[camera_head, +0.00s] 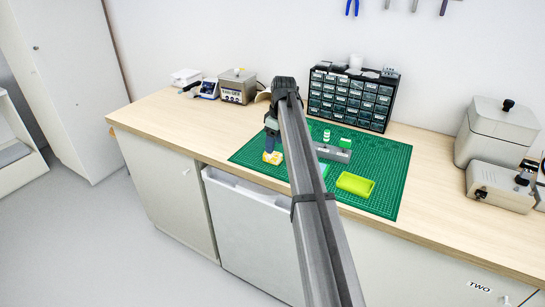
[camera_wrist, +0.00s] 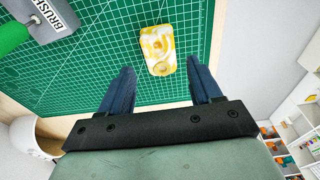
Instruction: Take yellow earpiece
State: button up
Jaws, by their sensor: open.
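The yellow earpiece (camera_wrist: 158,50) is a small, rounded yellow and white block. In the wrist view it lies on the green mat (camera_wrist: 110,35), beyond and between my gripper's fingertips. My gripper (camera_wrist: 157,72) is open, with its two blue fingers apart and nothing between them. In the head view the yellow earpiece (camera_head: 272,157) shows on the left part of the mat, directly below my gripper (camera_head: 272,145). The exact gap between the fingertips and the earpiece is hard to tell.
A brush (camera_wrist: 45,15) with a green handle lies at the wrist view's upper left. A drawer cabinet (camera_head: 350,98) stands behind.

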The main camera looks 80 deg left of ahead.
jog(key=shift+s+a+f, duration=0.1)
jog(key=shift+f, duration=1)
jog(key=shift+s+a+f, duration=0.1)
jog(key=shift+f, duration=1)
jog(key=c, duration=1)
jog(key=shift+r, duration=1.6)
jog(key=shift+r, duration=2.45)
